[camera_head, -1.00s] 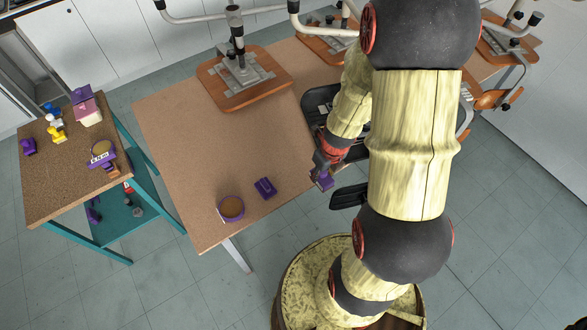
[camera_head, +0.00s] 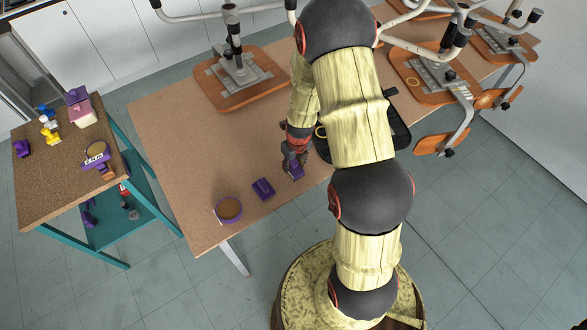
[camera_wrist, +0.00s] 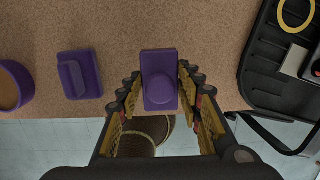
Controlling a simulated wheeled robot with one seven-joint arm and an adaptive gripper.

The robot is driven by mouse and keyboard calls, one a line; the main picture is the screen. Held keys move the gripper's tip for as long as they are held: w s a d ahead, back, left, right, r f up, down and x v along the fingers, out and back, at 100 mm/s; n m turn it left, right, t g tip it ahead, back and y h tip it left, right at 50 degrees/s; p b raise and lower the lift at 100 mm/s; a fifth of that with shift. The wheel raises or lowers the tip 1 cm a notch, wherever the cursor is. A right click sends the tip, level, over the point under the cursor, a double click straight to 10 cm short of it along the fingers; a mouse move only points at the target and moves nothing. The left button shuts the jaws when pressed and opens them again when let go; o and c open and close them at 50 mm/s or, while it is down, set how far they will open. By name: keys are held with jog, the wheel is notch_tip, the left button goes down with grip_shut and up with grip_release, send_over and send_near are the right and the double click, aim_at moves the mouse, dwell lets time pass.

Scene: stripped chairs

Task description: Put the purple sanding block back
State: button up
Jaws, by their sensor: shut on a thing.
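My gripper (camera_head: 293,162) is shut on a purple block with a round knob (camera_wrist: 160,80), which I take for the sanding block. In the head view the held block (camera_head: 297,172) is over the brown table (camera_head: 185,150), near its front edge. I cannot tell whether it touches the table top. A second purple block with a bar-shaped grip (camera_head: 263,189) lies to its left, apart from it. That block also shows in the wrist view (camera_wrist: 80,75). A round purple dish with a brown inside (camera_head: 228,210) stands farther left.
A black tray (camera_wrist: 262,80) holding a yellow ring (camera_wrist: 296,15) is right of my gripper. Chair parts on wooden boards (camera_head: 240,80) stand at the back. A cork-topped side table (camera_head: 60,185) at left carries several purple, yellow and blue things.

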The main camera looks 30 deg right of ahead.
notch_tip(320, 180, down, 3)
jog(key=shift+s+r+b, duration=0.1)
jog(key=shift+b, duration=0.45)
jog(key=shift+c, duration=0.5)
jog(key=o, duration=1.2)
jog(key=shift+c, duration=0.2)
jog(key=shift+o, duration=0.2)
jog(key=shift+r, duration=0.15)
